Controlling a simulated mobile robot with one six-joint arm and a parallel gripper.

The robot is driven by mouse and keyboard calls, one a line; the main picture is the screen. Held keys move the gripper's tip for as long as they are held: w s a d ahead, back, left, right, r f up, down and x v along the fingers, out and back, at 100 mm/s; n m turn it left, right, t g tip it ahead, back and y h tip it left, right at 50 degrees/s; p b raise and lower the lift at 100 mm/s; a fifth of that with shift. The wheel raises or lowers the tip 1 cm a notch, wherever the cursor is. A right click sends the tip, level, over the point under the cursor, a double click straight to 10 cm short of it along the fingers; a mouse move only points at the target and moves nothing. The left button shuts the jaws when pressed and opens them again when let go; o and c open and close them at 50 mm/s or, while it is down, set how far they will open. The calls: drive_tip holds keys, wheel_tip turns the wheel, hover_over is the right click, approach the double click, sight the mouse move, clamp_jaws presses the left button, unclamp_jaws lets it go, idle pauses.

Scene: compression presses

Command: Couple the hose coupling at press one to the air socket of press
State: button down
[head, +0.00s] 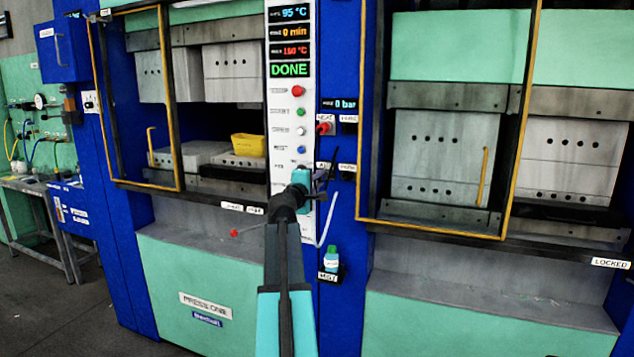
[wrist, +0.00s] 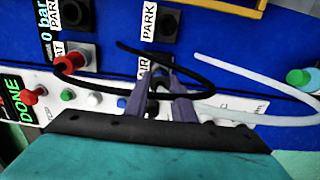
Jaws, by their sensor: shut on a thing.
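My gripper (head: 316,182) is at the air sockets beside the press's white control panel (head: 291,150). In the wrist view its two fingers (wrist: 162,88) are closed around a small dark piece, the hose coupling (wrist: 160,74), beside the AIR label (wrist: 144,69). The fingers hide most of the coupling and the air socket, so I cannot tell whether it is seated. The PARK socket (wrist: 168,24) beyond looks empty. A pale hose (wrist: 285,115) loops out to the right of the fingers.
A red coupling (wrist: 69,64) sits at the HEAT socket, near a looping black hose (wrist: 208,78). Press one's guard frame (head: 172,100) is left, another press's guard frame (head: 520,110) right. A yellow bin (head: 248,145) sits inside press one.

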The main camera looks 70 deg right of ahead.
drive_tip(key=shift+w+d, duration=0.1)
drive_tip(key=shift+d, duration=1.1)
drive_tip(key=c, duration=1.4)
unclamp_jaws()
drive_tip(key=shift+c, duration=0.2)
drive_tip(key=a+b, duration=0.2)
drive_tip(key=a, duration=1.1)
drive_tip(key=shift+s+a, duration=0.4)
